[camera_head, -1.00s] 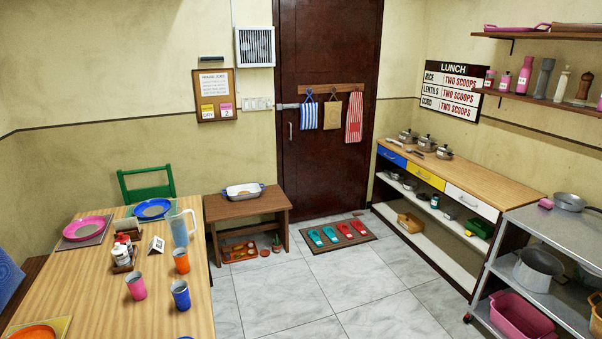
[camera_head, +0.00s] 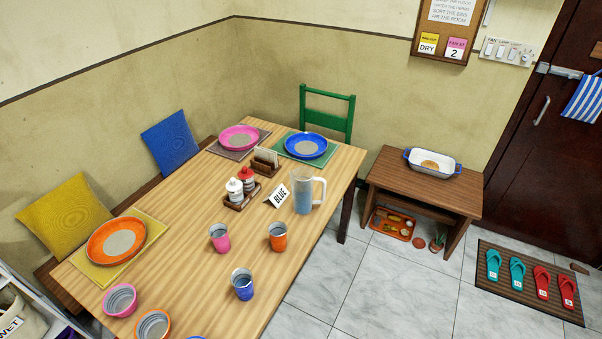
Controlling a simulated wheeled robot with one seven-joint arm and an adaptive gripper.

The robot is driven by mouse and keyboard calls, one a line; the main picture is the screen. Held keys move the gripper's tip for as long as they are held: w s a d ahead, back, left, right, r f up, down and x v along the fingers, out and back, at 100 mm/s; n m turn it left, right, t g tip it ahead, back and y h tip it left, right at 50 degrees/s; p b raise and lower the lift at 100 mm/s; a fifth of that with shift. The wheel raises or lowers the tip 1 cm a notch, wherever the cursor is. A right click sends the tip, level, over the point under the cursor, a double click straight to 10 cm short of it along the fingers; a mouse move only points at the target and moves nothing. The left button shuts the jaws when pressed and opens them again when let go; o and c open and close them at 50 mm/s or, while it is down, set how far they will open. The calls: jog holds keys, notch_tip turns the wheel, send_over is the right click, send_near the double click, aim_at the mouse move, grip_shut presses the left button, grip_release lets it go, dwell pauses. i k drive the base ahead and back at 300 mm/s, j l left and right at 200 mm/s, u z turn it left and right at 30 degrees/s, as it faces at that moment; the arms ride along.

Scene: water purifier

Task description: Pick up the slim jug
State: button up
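A slim, tall, see-through jug (camera_head: 303,192) with a pale handle on its right stands upright on the wooden dining table (camera_head: 198,168), near the table's right edge. Its lower part looks bluish. A small tent card reading BLUE (camera_head: 278,196) stands just left of it. An orange cup (camera_head: 278,237), a pink cup (camera_head: 220,238) and a blue cup (camera_head: 242,284) stand nearer to me. My gripper is not in view.
Plates on mats, a condiment caddy (camera_head: 241,192) and a napkin holder (camera_head: 264,162) share the table. A green chair (camera_head: 327,112) is behind it. A low bench (camera_head: 424,187) and sandal mat (camera_head: 530,281) are right. Tiled floor (camera_head: 385,285) between is clear.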

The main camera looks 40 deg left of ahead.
aim_at(309, 192)
jog(key=i+u, duration=0.45)
jog(key=i+l+u, duration=0.1)
jog(key=i+u, duration=0.4)
jog(key=i+l+u, duration=0.3)
jog(key=i+u, duration=0.15)
jog(key=i+l+u, duration=0.7)
jog(key=u, duration=0.15)
jog(key=i+l+u, duration=0.2)
jog(key=l+u, duration=0.2)
jog(key=i+l+u, duration=0.15)
jog(key=l+u, duration=0.2)
jog(key=i+l+u, duration=0.1)
jog(key=l+u, duration=0.3)
